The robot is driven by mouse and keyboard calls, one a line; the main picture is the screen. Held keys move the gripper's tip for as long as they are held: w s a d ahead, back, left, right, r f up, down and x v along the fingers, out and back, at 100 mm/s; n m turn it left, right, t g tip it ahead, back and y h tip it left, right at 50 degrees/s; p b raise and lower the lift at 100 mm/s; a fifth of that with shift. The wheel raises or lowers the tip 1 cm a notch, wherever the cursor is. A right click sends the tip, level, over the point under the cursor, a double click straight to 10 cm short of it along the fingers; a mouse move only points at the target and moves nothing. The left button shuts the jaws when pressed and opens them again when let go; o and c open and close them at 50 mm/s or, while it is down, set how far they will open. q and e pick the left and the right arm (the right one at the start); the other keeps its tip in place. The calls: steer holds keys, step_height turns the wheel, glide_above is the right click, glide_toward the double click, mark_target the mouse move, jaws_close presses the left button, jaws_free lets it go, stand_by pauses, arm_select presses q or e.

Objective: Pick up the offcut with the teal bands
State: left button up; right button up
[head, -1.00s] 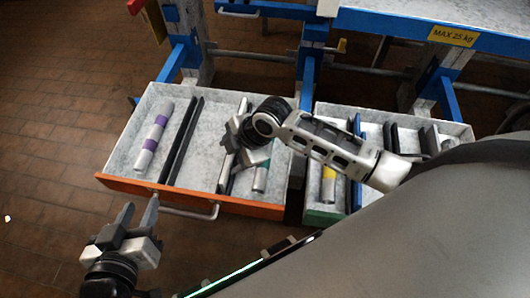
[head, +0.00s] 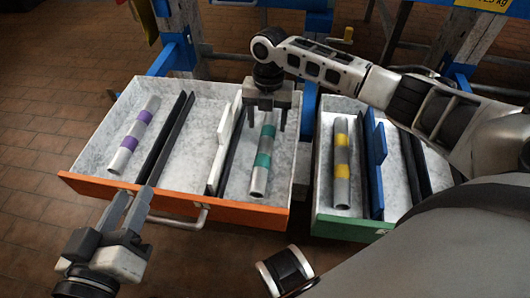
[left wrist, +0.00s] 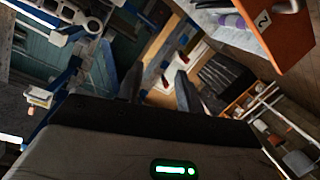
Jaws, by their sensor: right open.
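The offcut with the teal bands (head: 258,176) is a grey cylinder with two teal bands. It lies lengthwise in the right compartment of the orange-fronted drawer (head: 240,213). My right gripper (head: 267,127) points down over its far end, open, with a finger to each side of it in the picture. Whether the fingers touch it or hover above it, I cannot tell. My left gripper (head: 131,198) is open and empty in front of the drawer's left part. Its open fingers also show in the left wrist view (left wrist: 158,85).
A purple-banded offcut (head: 127,155) lies in the drawer's left compartment, also seen in the left wrist view (left wrist: 232,20). A white upright piece (head: 220,152) and dark dividers stand left of the teal one. A yellow-banded offcut (head: 341,170) lies in the green-fronted drawer (head: 350,229).

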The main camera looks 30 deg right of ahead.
mark_target(265, 144)
steer(key=shift+s+a+f+b, duration=0.15)
steer(key=shift+f+b, duration=0.25)
steer(key=shift+f, duration=1.1)
steer(key=shift+s+a+f+b, duration=0.15)
steer(key=shift+f+b, duration=0.25)
steer(key=shift+f, duration=0.2)
steer(key=shift+s+a+f+b, duration=0.15)
steer(key=shift+f+b, duration=0.25)
steer(key=shift+f, duration=0.15)
step_height(265, 144, down, 2)
steer(key=shift+s+a+f+b, duration=0.1)
steer(key=shift+a+b, duration=0.05)
steer(key=shift+b, duration=0.4)
steer(key=shift+f, duration=0.1)
arm_select(q)
steer(key=r+t, duration=0.1)
steer(key=w+r+t+h, duration=0.1)
steer(key=shift+w+r, duration=0.1)
steer(key=shift+r, duration=0.25)
steer(key=shift+d, duration=0.1)
arm_select(e)
steer(key=c, duration=1.2)
